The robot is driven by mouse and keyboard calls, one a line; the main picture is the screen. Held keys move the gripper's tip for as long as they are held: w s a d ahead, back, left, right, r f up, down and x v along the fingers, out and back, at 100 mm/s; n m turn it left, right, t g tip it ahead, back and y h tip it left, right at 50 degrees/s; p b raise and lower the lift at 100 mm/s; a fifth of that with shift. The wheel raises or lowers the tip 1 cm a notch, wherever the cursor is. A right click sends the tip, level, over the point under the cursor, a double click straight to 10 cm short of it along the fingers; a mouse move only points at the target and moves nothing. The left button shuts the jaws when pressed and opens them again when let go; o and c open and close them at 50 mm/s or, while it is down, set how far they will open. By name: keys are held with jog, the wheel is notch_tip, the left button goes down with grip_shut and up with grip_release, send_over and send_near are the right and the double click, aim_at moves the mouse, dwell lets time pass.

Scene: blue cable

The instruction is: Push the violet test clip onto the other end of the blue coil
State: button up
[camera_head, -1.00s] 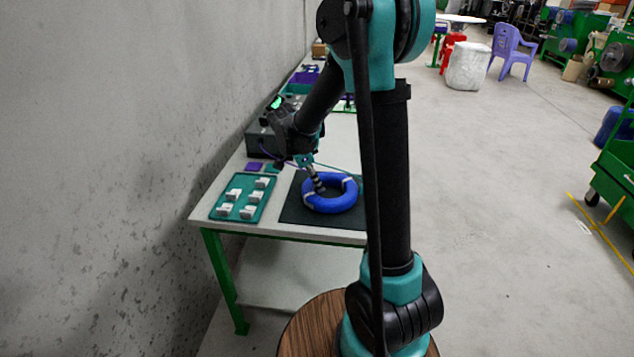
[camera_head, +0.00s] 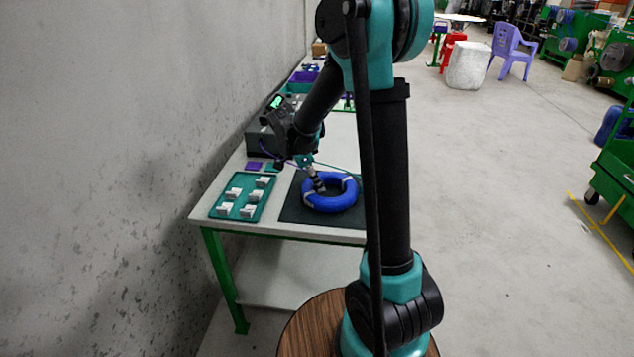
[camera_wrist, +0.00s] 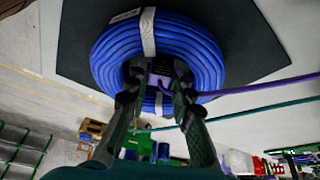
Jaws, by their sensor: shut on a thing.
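The blue coil (camera_head: 345,201) is a ring of cable with pale bands, lying flat on a dark mat (camera_head: 297,210). It fills the upper wrist view (camera_wrist: 200,50). My gripper (camera_wrist: 158,76) points down into the coil's open middle. Its fingers are shut on the violet clip (camera_wrist: 160,81), which shows between the fingertips by the coil's inner edge. A violet lead (camera_wrist: 250,88) runs from the clip to the right. In the head view my gripper (camera_head: 318,184) hides the clip. I cannot tell whether the clip touches a cable end.
A teal lead (camera_wrist: 250,112) also runs across the wrist view. A teal tray (camera_head: 241,195) with several white blocks lies left of the mat. A grey box (camera_head: 262,143) stands behind, with a small violet pad (camera_head: 254,166) before it. The wall is close on the left.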

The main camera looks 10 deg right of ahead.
jog(key=o, duration=1.1)
jog(key=shift+r, duration=3.5)
jog(key=shift+s+d+f+n, duration=0.1)
jog(key=shift+s+d+n, duration=0.1)
jog(key=shift+s+n, duration=0.15)
jog(key=s+d+f+n+y, duration=0.1)
jog(key=s+n, duration=0.1)
jog(key=s, duration=0.2)
jog(key=s+d+f+n+t+y, duration=0.1)
jog(key=s+n, duration=0.2)
jog(key=s+d+f+n, duration=0.2)
jog(key=s+n, duration=0.1)
jog(key=s, duration=0.1)
jog(key=shift+s+t+y, duration=0.3)
jog(key=shift+y, duration=0.1)
jog(key=s+f+n, duration=0.1)
jog(key=s+n, duration=0.1)
jog(key=s, duration=0.1)
jog(key=s+f+n+t+y, duration=0.1)
jog(key=s+f+n, duration=0.1)
jog(key=s+n, duration=0.1)
jog(key=s+f+n+t, duration=0.1)
jog(key=s+f+n, duration=0.1)
jog(key=s+n, duration=0.1)
jog(key=shift+s+d+y, duration=0.1)
jog(key=shift+s+y, duration=0.25)
jog(key=shift+y, duration=0.05)
